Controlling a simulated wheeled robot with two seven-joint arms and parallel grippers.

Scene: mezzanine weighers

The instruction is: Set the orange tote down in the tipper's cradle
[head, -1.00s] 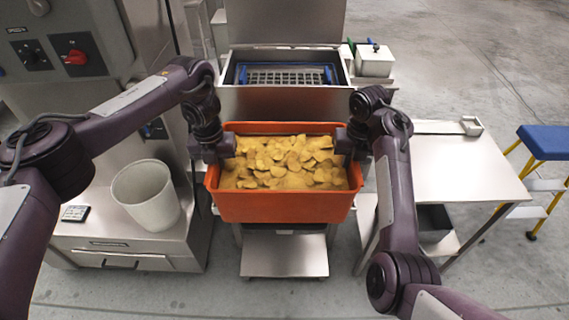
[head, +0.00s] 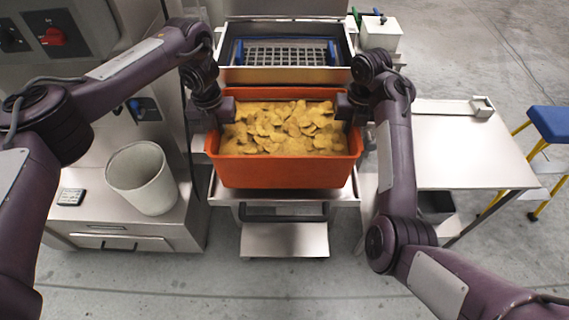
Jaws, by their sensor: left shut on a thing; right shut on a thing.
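The orange tote (head: 285,174), full of yellow chip-like pieces (head: 280,128), is level in the middle of the head view. My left gripper (head: 229,109) is shut on its left side and my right gripper (head: 343,107) is shut on its right side. The steel machine with a grid-covered opening (head: 232,72) stands just behind the tote. A steel ledge with a raised edge (head: 343,197), which looks like the tipper's cradle, shows below and in front of the tote. The tote hides most of it, and I cannot tell whether they touch.
A black handle bar (head: 284,216) and a lower steel step (head: 284,241) are in front. A white bin (head: 143,178) stands on the left cabinet. A steel table (head: 455,150) and a blue-topped stool (head: 552,123) are at the right. A white box (head: 380,36) is behind.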

